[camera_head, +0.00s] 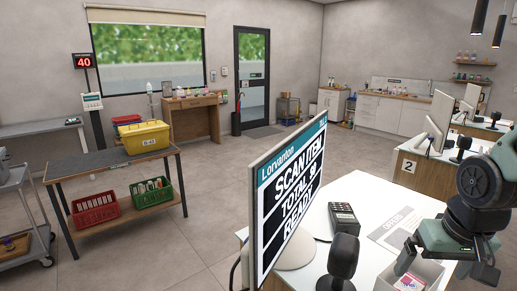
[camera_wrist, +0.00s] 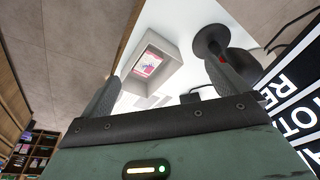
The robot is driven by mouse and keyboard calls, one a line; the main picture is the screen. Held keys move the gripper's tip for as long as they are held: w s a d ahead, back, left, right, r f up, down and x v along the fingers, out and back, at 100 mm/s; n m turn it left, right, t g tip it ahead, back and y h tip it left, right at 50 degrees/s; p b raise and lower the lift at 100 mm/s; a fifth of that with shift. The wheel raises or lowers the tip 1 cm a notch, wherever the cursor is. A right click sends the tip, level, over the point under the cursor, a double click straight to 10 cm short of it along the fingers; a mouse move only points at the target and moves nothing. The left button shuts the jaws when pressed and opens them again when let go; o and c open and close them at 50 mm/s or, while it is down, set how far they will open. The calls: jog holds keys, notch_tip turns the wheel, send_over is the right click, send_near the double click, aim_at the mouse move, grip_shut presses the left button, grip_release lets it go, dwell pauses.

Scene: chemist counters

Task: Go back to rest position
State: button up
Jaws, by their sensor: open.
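My gripper (camera_head: 472,262) is at the right of the head view, above the white counter (camera_head: 352,205) beside a small light bin (camera_head: 432,271). In the wrist view, the two dark fingers of my gripper (camera_wrist: 165,85) stand wide apart with nothing between them. A small box with red and white print (camera_head: 408,282) lies in the bin. In the wrist view the bin (camera_wrist: 136,62) and the pinkish box (camera_wrist: 148,65) show beyond the fingers, apart from them.
A dark scanner (camera_head: 343,257) stands left of the bin, with a card terminal (camera_head: 344,220) behind it. A large checkout screen (camera_head: 292,197) reads "SCAN ITEM". A printed sheet (camera_head: 396,228) lies on the counter. A table with a yellow basket (camera_head: 145,137) stands left, across open floor.

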jog(key=s+a+n+g+b, duration=0.1)
jog(key=s+a+n+b, duration=0.1)
jog(key=s+a+n, duration=0.2)
jog(key=s+a+f+n+g+b, duration=0.1)
jog(key=s+a+n+b, duration=0.1)
jog(key=s+a+n, duration=0.3)
jog(key=s+a, duration=0.4)
jog(key=a, duration=0.5)
jog(key=shift+s+a+f+y, duration=0.25)
jog(key=shift+s+f+y, duration=0.05)
jog(key=shift+s, duration=0.1)
